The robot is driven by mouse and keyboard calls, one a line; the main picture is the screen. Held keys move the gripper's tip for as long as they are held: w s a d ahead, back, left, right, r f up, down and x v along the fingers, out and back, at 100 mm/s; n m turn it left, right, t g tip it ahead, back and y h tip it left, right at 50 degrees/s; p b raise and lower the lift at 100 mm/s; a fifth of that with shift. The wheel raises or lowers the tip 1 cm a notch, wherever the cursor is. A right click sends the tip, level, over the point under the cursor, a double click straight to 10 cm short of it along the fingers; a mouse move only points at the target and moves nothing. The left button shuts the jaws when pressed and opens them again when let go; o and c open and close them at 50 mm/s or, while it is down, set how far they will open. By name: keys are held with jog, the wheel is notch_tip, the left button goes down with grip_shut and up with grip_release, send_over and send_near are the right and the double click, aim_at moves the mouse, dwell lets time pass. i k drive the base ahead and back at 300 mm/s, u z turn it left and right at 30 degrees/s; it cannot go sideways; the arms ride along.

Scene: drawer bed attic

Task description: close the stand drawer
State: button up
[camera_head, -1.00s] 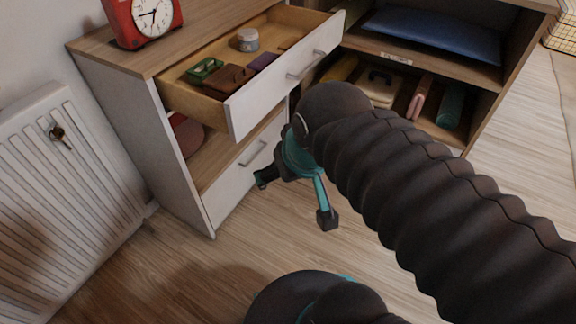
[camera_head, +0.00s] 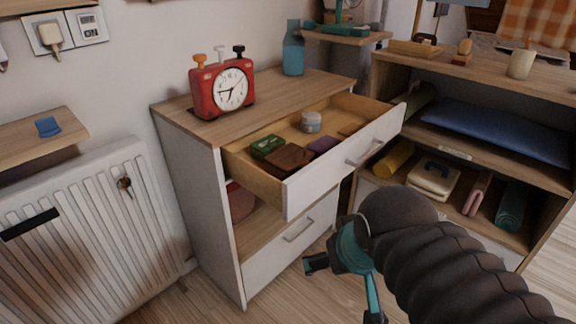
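The stand (camera_head: 212,190) is a white cabinet with a wooden top. Its upper drawer (camera_head: 338,160) is pulled out, with a white front and a metal handle (camera_head: 365,152). Inside lie a green item (camera_head: 267,146), a brown wallet-like item (camera_head: 287,158), a purple item (camera_head: 323,144) and a small jar (camera_head: 311,122). The lower drawer (camera_head: 290,240) is shut. My gripper (camera_head: 343,290) is black and teal, below and in front of the open drawer, apart from it. Its two fingers are spread, with nothing visible between them.
A white radiator (camera_head: 95,230) is at left. An open shelf unit (camera_head: 470,158) with rolled items is at right. Wooden floor shows in front.

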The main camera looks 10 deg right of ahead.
aim_at(382, 121)
jog(key=k, duration=0.5)
jog(key=z, duration=1.35)
jog(key=i, duration=0.75)
jog(key=u, duration=1.35)
